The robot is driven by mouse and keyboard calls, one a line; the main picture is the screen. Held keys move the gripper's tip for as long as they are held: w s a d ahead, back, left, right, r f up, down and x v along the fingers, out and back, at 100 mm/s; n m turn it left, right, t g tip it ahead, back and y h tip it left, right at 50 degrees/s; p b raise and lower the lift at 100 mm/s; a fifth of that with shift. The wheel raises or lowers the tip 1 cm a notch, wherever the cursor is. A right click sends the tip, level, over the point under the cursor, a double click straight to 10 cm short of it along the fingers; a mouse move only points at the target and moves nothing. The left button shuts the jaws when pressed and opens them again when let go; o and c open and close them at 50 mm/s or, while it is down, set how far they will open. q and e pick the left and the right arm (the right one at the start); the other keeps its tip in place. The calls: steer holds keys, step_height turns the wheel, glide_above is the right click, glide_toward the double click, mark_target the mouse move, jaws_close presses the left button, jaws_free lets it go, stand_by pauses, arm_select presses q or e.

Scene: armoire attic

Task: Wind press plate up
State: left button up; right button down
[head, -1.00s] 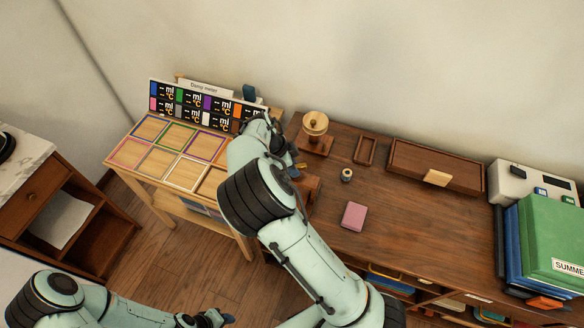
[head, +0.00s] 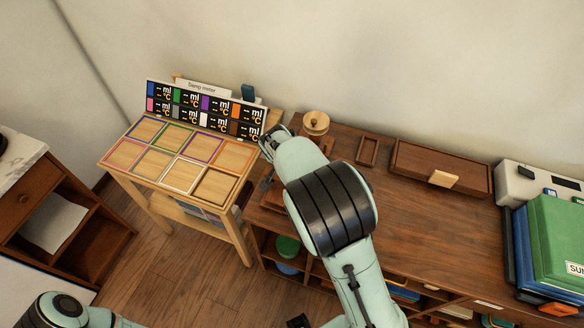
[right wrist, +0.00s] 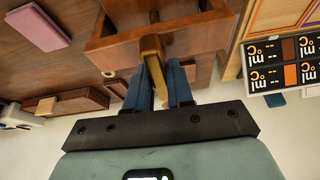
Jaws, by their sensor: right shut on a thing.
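The wooden press is mostly hidden by my right arm in the head view; a brown wooden part of it (head: 268,190) shows at the desk's left edge. In the right wrist view the press's wooden frame (right wrist: 190,38) is close ahead, with a brass handle (right wrist: 152,62) sticking out of it. My right gripper (right wrist: 163,75) is shut on this brass handle, its blue fingers on either side. It also shows in the head view (head: 270,142), at the far left corner of the desk. I cannot make out the press plate's height. My left gripper is out of view.
The desk (head: 430,235) is clear at its middle right. A round wooden grinder (head: 316,125), a small tray (head: 367,151) and a drawer box (head: 440,165) stand along its back. The damp meter board (head: 205,107) and coloured squares are on the left table (head: 150,193). A pink pad (right wrist: 40,25) lies nearby.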

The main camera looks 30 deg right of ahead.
steer(key=n+t+y+b, duration=0.1)
steer(key=n, duration=0.3)
steer(key=shift+n, duration=0.3)
steer(key=n+y, duration=0.1)
steer(key=n, duration=0.1)
steer(key=n+t+y+b, duration=0.1)
steer(key=n, duration=0.1)
steer(key=shift+d+n, duration=0.15)
steer(key=shift+n, duration=0.15)
steer(key=n+y+b, duration=0.2)
steer(key=n+b, duration=0.1)
steer(key=n, duration=0.2)
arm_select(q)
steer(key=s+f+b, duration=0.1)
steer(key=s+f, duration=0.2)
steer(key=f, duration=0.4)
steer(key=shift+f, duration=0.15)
arm_select(e)
steer(key=shift+n+g+y, duration=0.5)
steer(key=shift+n+y, duration=0.2)
steer(key=shift+n, duration=1.4)
steer(key=c, duration=1.1)
jaws_free()
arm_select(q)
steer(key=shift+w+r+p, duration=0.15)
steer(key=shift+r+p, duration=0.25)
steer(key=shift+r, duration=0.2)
arm_select(e)
steer(key=v, duration=1.3)
steer(key=shift+r, duration=0.25)
